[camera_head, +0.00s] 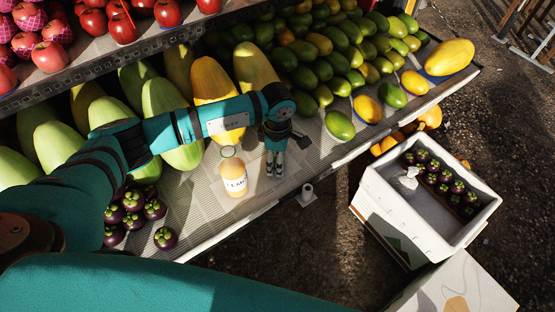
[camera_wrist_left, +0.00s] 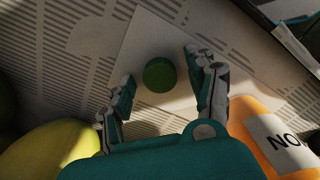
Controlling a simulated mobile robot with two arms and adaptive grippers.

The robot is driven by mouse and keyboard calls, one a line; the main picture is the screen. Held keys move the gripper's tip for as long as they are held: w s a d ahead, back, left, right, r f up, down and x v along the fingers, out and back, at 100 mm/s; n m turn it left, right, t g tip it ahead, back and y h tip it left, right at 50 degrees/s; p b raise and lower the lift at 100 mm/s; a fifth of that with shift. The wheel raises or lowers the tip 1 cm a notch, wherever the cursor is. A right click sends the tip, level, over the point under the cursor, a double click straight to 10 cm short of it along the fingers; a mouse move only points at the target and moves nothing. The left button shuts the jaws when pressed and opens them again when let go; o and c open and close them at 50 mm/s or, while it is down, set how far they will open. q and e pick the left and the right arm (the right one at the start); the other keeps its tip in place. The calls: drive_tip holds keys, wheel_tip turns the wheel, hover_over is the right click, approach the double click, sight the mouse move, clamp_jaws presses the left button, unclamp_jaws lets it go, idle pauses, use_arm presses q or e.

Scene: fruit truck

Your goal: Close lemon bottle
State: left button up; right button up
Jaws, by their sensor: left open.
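The lemon bottle (camera_head: 234,180), orange-yellow with a white label, stands upright on the stall shelf. Its clear neck shows no cap. In the left wrist view the bottle (camera_wrist_left: 275,150) is at the lower right, beside my gripper, with only part of it in view. A round green cap (camera_wrist_left: 159,74) lies on a pale sheet on the shelf. My left gripper (camera_wrist_left: 154,72) points down at the cap, with one open finger on each side of it and no visible contact. My right gripper is out of view.
Large green and yellow fruits (camera_head: 163,110) stand close behind the bottle, below my left arm. Mangosteens (camera_head: 165,238) lie to its left. A small white object (camera_head: 306,192) is at the shelf's front edge. A white crate (camera_head: 390,205) stands at the right.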

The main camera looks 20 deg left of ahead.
use_arm(q)
drive_tip(key=shift+c, duration=0.2)
drive_tip(key=c, duration=0.7)
drive_tip(key=shift+r, duration=0.1)
drive_tip(key=shift+r, duration=0.5)
wheel_tip(320, 180, up, 2)
drive_tip(key=shift+r+b, duration=0.1)
drive_tip(key=shift+b, duration=0.25)
drive_tip(key=s, duration=0.5)
drive_tip(key=s+d+r+b, duration=0.1)
drive_tip(key=s, duration=0.4)
drive_tip(key=s+d, duration=0.1)
drive_tip(key=s, duration=0.5)
drive_tip(key=shift+r+b, duration=0.35)
